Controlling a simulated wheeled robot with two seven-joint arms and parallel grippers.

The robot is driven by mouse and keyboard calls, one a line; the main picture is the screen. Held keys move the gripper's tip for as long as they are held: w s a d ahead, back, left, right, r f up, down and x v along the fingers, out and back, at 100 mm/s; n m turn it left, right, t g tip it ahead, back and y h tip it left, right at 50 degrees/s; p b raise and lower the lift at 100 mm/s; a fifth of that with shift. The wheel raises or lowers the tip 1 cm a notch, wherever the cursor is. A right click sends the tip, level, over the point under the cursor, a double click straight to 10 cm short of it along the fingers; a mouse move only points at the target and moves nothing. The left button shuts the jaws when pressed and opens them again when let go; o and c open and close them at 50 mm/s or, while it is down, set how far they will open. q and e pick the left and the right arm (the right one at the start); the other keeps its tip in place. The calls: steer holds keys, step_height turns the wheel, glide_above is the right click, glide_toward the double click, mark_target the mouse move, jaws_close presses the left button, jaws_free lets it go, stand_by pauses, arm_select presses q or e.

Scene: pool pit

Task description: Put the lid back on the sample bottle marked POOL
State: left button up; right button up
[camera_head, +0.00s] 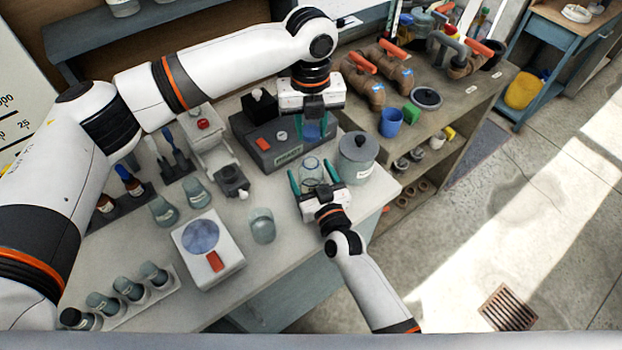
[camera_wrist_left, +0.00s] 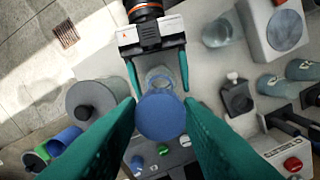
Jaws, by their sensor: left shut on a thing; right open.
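My left gripper (camera_head: 312,126) is shut on a round blue lid (camera_wrist_left: 160,117) and holds it level above the bench. In the left wrist view the lid sits between the green fingertips and overlaps the near edge of a clear glass bottle (camera_wrist_left: 158,75). The bottle (camera_head: 312,169) stands on the bench below and in front of the lid, its mouth uncovered. My right gripper (camera_head: 315,168) is open, its fingers on either side of the bottle. I cannot read any mark on this bottle.
A grey lidded pot (camera_head: 357,160) stands close right of the bottle. A grey device (camera_head: 276,141) is behind it. A scale (camera_head: 208,250), a glass jar (camera_head: 262,226) and a rack of bottles (camera_head: 120,300) are to the left. The bench edge is close on the right.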

steer(key=shift+w+a, duration=0.15)
steer(key=shift+w, duration=0.1)
steer(key=shift+c, duration=0.6)
steer(key=c, duration=1.4)
arm_select(q)
steer(key=shift+f, duration=2.5)
arm_select(e)
steer(key=shift+o, duration=0.2)
arm_select(q)
steer(key=shift+f, duration=0.9)
steer(key=shift+f, duration=0.55)
